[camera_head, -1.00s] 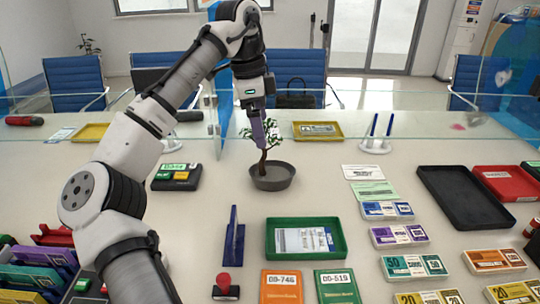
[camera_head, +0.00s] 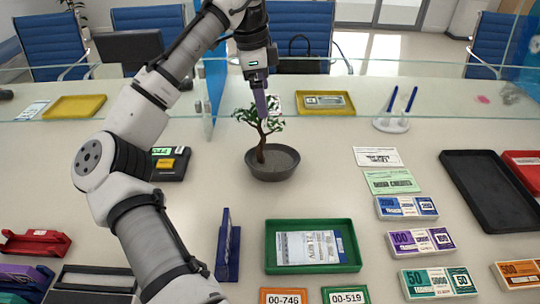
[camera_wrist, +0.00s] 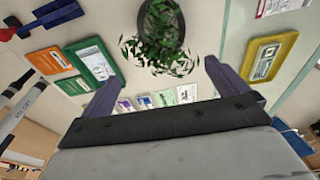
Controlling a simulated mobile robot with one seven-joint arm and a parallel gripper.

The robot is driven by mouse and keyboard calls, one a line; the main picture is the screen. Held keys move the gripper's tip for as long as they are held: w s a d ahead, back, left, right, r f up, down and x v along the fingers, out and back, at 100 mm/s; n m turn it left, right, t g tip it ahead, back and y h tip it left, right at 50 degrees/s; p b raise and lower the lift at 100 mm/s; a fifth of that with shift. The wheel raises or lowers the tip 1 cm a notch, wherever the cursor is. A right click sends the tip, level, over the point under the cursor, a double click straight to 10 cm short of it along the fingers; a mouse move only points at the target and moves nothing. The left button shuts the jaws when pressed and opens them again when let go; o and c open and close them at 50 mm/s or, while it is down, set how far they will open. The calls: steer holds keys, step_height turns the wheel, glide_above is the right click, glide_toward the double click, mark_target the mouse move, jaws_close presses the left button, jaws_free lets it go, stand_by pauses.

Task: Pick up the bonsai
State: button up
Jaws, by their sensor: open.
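The bonsai (camera_head: 261,133) has a brown trunk and green leaves and stands upright in a dark grey round pot (camera_head: 273,172) on the counter. It also shows from above in the wrist view (camera_wrist: 160,45), at the top middle, with its leaves over much of the pot. My gripper (camera_head: 262,104) points down just above and behind the foliage in the head view. In the wrist view my gripper (camera_wrist: 158,76) has its two purple fingers wide apart with nothing between them. The bonsai lies ahead of the fingertips, not held.
A glass divider (camera_head: 214,85) stands close left of my gripper. A green tray (camera_head: 354,250) lies in front of the pot. A blue stand (camera_head: 227,245) is beside that tray. A pen holder (camera_head: 391,124) and a yellow tray (camera_head: 325,112) are right.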

steer(key=f, duration=0.2)
steer(key=d+f, duration=0.1)
steer(key=f, duration=0.2)
steer(key=f+p, duration=0.1)
steer(key=f, duration=0.2)
steer(key=shift+w+d, duration=0.25)
steer(key=c, duration=2)
steer(key=shift+r, duration=0.15)
